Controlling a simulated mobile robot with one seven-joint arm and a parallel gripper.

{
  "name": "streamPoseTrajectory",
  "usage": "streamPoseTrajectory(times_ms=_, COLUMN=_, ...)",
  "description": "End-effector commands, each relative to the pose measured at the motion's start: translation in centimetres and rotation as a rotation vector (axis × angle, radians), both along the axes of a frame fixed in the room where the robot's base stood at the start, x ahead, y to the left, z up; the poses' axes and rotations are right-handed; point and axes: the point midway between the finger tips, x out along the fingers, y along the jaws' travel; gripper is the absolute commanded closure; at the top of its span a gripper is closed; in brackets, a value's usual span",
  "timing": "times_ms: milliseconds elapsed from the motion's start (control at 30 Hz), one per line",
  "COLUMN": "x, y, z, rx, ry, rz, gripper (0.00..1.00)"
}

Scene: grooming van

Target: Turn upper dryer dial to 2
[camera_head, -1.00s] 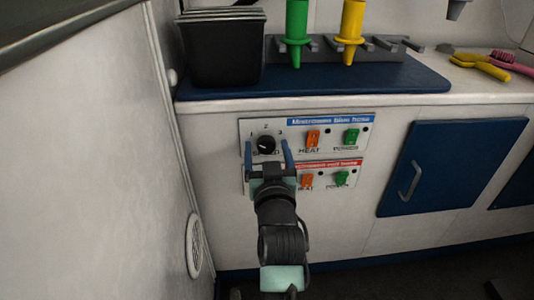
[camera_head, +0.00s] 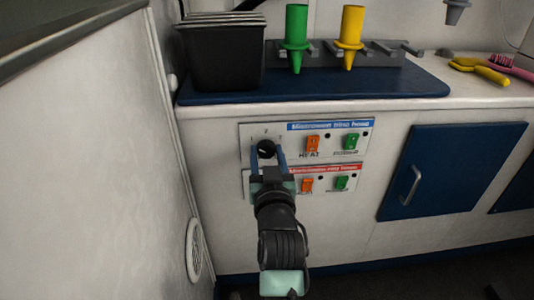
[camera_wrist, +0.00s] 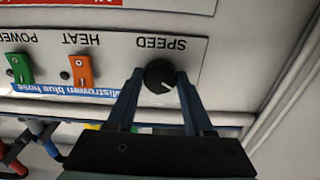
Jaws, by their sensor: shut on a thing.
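The upper dryer dial (camera_head: 266,147) is a round black knob on the upper white panel, the one with a blue label. The fingers hide part of the number scale; only a faint 2 shows above the dial.
An orange HEAT switch (camera_head: 312,143) and green POWER switch (camera_head: 350,141) sit right of the dial. A red-labelled lower panel (camera_head: 326,169) is just below. A blue cabinet door (camera_head: 440,168) is farther right. The white wall (camera_head: 90,150) stands close on the left.

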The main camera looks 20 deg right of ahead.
Motion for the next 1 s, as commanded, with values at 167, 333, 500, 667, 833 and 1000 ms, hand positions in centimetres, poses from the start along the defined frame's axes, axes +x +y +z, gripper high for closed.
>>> streamPoseTrajectory(times_ms=167, x=-0.01, y=-0.02, z=0.22, rx=0.071, ry=-0.018, rz=0.0, gripper=1.0)
streamPoseTrajectory(times_ms=333, x=-0.01, y=0.0, z=0.32, rx=0.19, ry=-0.052, rz=0.0, gripper=1.0)
streamPoseTrajectory(times_ms=500, x=0.0, y=-0.01, z=0.37, rx=0.341, ry=-0.094, rz=-0.001, gripper=1.0)
streamPoseTrajectory(times_ms=667, x=0.01, y=-0.01, z=0.36, rx=0.489, ry=-0.138, rz=-0.001, gripper=1.0)
streamPoseTrajectory(times_ms=833, x=0.01, y=-0.01, z=0.3, rx=0.639, ry=-0.182, rz=-0.001, gripper=1.0)
streamPoseTrajectory(times_ms=1000, x=-0.02, y=-0.05, z=0.2, rx=0.769, ry=-0.22, rz=-0.001, gripper=1.0)
